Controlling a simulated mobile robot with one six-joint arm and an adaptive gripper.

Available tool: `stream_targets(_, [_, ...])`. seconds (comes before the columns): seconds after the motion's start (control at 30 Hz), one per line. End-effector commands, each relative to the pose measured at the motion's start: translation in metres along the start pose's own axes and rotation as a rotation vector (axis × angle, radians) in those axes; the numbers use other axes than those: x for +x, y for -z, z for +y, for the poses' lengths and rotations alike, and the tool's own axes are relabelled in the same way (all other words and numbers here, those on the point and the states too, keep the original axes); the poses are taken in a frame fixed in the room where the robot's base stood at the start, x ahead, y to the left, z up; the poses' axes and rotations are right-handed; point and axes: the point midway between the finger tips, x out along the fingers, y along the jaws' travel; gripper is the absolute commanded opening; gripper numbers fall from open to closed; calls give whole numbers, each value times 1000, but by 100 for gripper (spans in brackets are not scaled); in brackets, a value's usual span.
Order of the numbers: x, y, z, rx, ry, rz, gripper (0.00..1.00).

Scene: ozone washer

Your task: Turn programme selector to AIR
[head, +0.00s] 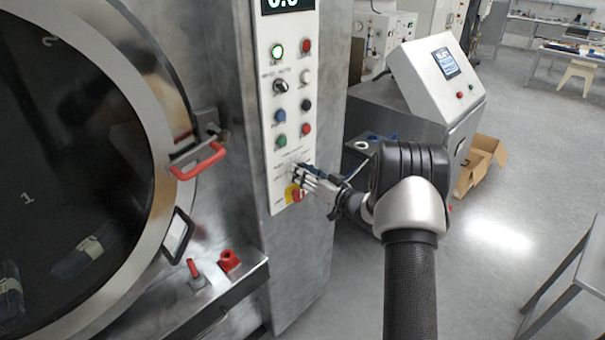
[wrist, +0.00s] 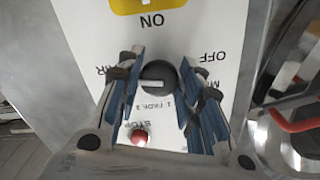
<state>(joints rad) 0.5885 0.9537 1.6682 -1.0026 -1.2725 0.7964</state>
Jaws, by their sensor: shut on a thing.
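The programme selector (wrist: 158,74) is a round dark knob with a pale bar across it, on the white panel in the wrist view. The bar lies nearly level in that view. Printed labels around it appear upside down, OFF at right and a partly covered word at left. My gripper (wrist: 160,68) has its blue-padded fingers closed on either side of the knob. In the head view my gripper (head: 303,177) reaches the lower part of the control panel (head: 291,100), and its fingers hide the selector there.
A red-and-yellow switch (head: 294,193) sits just below my fingers. Several buttons and a toggle (head: 281,86) are above. A red door handle (head: 200,161) juts out at left.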

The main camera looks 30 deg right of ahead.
Motion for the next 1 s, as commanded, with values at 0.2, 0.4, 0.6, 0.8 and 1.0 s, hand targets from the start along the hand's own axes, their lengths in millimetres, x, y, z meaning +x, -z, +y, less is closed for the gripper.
stream_targets(0.2, [0, -1, 0, 1, 0, -1, 40])
stream_targets(0.4, [0, -1, 0, 0, 0, -1, 53])
stream_targets(0.6, [0, 0, 0, 0, 0, 0, 53])
stream_targets(0.8, [-8, 0, 1, 1, -2, -1, 53])
stream_targets(1.0, [-43, 1, 2, 2, -5, 1, 53])
